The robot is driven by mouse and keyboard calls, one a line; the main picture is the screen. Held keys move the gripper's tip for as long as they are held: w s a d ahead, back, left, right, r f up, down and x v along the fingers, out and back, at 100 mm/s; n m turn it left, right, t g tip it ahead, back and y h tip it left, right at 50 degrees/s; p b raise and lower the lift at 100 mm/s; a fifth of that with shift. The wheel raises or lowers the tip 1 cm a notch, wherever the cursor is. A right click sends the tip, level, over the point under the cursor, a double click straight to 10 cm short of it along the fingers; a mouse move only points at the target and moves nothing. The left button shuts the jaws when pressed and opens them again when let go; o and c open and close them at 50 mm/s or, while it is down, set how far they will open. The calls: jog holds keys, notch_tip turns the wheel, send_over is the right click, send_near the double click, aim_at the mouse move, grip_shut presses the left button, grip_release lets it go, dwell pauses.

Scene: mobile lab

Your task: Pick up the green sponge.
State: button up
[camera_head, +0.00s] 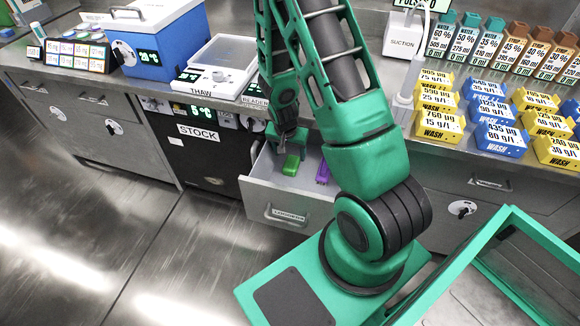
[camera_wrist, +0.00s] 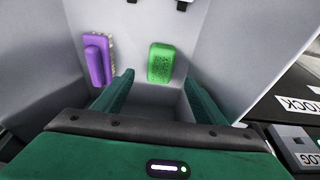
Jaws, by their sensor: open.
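The green sponge (camera_head: 291,165) lies in an open drawer (camera_head: 263,197), on its floor near the left side in the head view. In the wrist view the green sponge (camera_wrist: 161,63) is ahead of the fingers, a little right of centre. My gripper (camera_head: 284,140) reaches down over the drawer, just behind the sponge in the head view. In the wrist view my gripper (camera_wrist: 158,88) has its two fingers spread wide, with nothing between them. The sponge looks apart from both fingers.
A purple brush-like thing (camera_wrist: 97,59) lies left of the sponge in the same drawer; it also shows in the head view (camera_head: 322,173). The drawer walls stand close around. A counter above carries a white device (camera_head: 219,67), wash boxes (camera_head: 437,99) and reagent bottles (camera_head: 487,45).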

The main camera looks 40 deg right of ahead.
aim_at(291, 162)
jog(key=shift+x, duration=3.55)
jog(key=shift+w+f, duration=0.15)
jog(key=shift+f, duration=0.1)
jog(key=c, duration=1.2)
jog(key=shift+r, duration=0.1)
